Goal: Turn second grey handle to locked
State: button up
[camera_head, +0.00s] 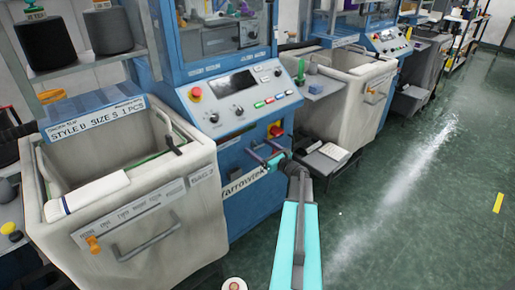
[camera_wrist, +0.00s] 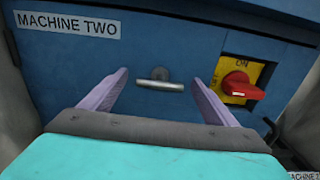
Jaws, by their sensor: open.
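In the wrist view, a grey handle (camera_wrist: 160,85) stands out from the blue front panel of the machine labelled MACHINE TWO (camera_wrist: 68,25). Its bar lies roughly level. My gripper (camera_wrist: 161,82) is open, with one purple finger on each side of the bar and gaps between. Nothing is held. I cannot tell how close the fingertips are to the panel. In the head view, my gripper (camera_head: 266,152) is at the lower front of the blue machine (camera_head: 245,150), where the handle is not clearly seen. No lock marking is readable.
A red rotary switch (camera_wrist: 236,87) on a yellow plate marked ON sits just right of the handle. A large fabric bin (camera_head: 150,205) stands left of the machine, another bin (camera_head: 352,105) to the right. The green floor (camera_head: 420,190) at the right is mostly clear.

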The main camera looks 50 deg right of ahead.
jog(key=shift+w, duration=0.3)
jog(key=c, duration=1.1)
jog(key=shift+o, duration=0.2)
jog(key=shift+a, duration=0.25)
jog(key=shift+d, duration=0.15)
